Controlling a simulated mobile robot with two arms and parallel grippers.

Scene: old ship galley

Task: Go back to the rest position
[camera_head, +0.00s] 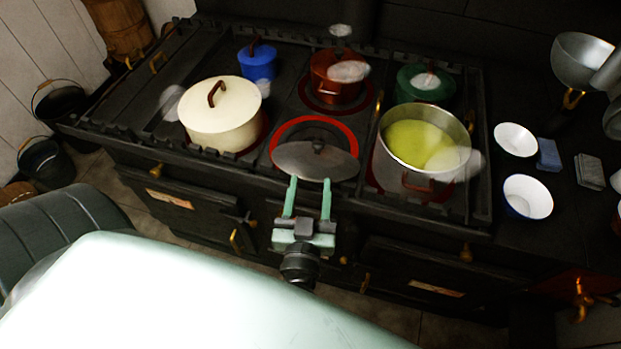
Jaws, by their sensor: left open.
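My left gripper (310,183) is open at the stove's front edge, its two pale green fingers pointing away from me. A dark round lid (300,162) with a small knob is just beyond the fingertips, over the front middle red-ringed burner. Nothing shows between the fingers. I cannot tell whether the fingertips touch the lid's rim. My right gripper is not in view.
The black stove (140,130) holds a cream lidded pot (220,125), an open pot (405,115) of yellow-green liquid, and blue (258,65), red (325,85) and green (410,90) pots behind. White bowls (528,197) stand right. Buckets (45,160) stand left.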

